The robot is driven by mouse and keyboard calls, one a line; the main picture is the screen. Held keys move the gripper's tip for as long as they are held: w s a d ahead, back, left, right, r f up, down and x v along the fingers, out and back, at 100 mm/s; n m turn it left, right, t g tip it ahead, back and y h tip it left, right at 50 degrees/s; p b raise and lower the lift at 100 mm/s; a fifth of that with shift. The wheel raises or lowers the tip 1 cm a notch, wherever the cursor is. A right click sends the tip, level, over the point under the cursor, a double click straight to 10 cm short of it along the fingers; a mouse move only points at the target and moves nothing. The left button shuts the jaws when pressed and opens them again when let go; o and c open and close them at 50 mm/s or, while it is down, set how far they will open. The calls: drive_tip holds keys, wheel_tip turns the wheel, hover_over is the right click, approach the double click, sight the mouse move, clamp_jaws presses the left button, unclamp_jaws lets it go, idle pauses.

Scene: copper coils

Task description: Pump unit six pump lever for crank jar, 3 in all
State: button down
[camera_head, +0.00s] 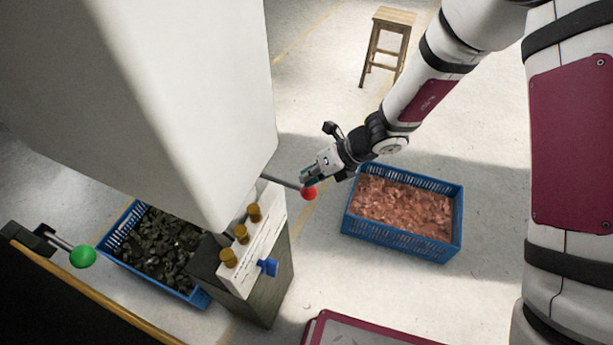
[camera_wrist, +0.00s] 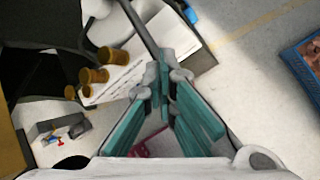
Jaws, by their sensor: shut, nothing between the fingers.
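A grey lever rod with a red ball end (camera_head: 309,193) sticks out from the white machine (camera_head: 190,90), to the right of its panel. My gripper (camera_head: 306,176) is right at the outer part of this lever, by the red ball. In the wrist view the rod (camera_wrist: 138,22) runs down to my gripper's fingertips (camera_wrist: 163,78). The teal-padded fingers are shut with nothing held between them. The red ball does not show in the wrist view. Whether the fingers touch the rod I cannot tell. No label reads as unit six, and I cannot pick out a crank jar.
A panel (camera_head: 262,245) carries several brass knobs and a blue handle (camera_head: 268,267). A green-balled lever (camera_head: 82,257) is at left. Blue crates hold dark pieces (camera_head: 111,245) and copper scraps (camera_head: 459,225). A wooden stool (camera_head: 394,17) stands behind; the floor around it is clear.

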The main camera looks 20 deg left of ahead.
drive_tip(key=shift+a+r+p, duration=0.2)
drive_tip(key=shift+r, duration=1.05)
drive_tip(key=shift+a+r+p, duration=0.15)
drive_tip(key=shift+a+r, duration=0.05)
drive_tip(key=shift+r, duration=1)
drive_tip(key=shift+r, duration=0.1)
drive_tip(key=r, duration=0.1)
drive_tip(key=r+p, duration=0.1)
drive_tip(key=r, duration=0.2)
drive_tip(key=shift+a+r, duration=0.35)
drive_tip(key=shift+r, duration=0.05)
drive_tip(key=shift+w, duration=0.1)
idle(0.5)
